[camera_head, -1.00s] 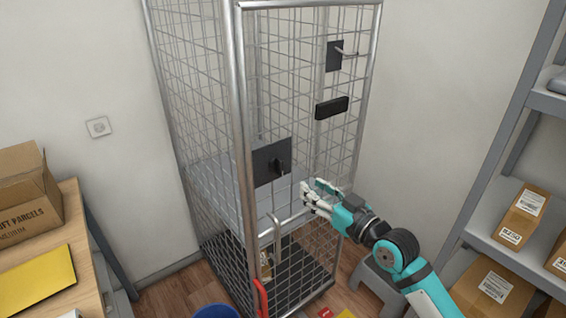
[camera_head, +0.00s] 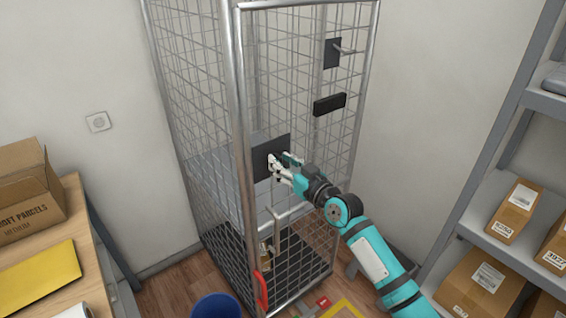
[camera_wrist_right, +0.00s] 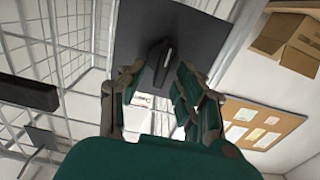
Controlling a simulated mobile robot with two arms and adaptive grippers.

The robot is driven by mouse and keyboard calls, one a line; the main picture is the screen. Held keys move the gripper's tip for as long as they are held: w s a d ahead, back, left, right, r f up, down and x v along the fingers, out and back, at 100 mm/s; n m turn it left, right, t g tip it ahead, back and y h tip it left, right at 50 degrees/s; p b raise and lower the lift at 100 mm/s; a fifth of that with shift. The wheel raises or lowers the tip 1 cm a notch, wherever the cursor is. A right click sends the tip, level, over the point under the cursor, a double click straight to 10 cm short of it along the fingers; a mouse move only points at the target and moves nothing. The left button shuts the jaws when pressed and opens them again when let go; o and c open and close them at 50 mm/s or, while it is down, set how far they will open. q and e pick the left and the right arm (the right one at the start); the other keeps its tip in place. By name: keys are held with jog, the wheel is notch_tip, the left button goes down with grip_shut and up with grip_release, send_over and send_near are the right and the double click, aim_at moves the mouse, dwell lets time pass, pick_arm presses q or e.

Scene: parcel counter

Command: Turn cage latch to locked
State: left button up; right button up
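The wire roll cage (camera_head: 300,100) stands in the corner. A dark square latch plate (camera_head: 260,152) is on its front post side at mid height. In the right wrist view the plate (camera_wrist_right: 172,25) fills the upper middle, with the black latch handle (camera_wrist_right: 158,62) on it. My right gripper (camera_head: 273,166) is at the plate. In the wrist view its fingers (camera_wrist_right: 155,88) stand apart on either side of the handle's lower part, with a gap visible; I cannot tell whether they touch it. The head view hides the handle behind the fingers. My left gripper is not in view.
A black handle bar (camera_head: 330,104) and a second dark plate with a peg (camera_head: 333,52) are higher on the cage. A parcel shelf (camera_head: 500,235) stands on the right, a table with a carton (camera_head: 28,195) on the left. A blue bin (camera_head: 217,306) is on the floor.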

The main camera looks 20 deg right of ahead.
grip_shut()
jog(key=shift+n, duration=0.3)
jog(key=n, duration=0.6)
jog(key=f+n+b, duration=0.1)
jog(key=n, duration=0.5)
jog(key=a+n+b, duration=0.1)
jog(key=n, duration=0.5)
jog(key=shift+s+f, duration=0.2)
dwell(0.4)
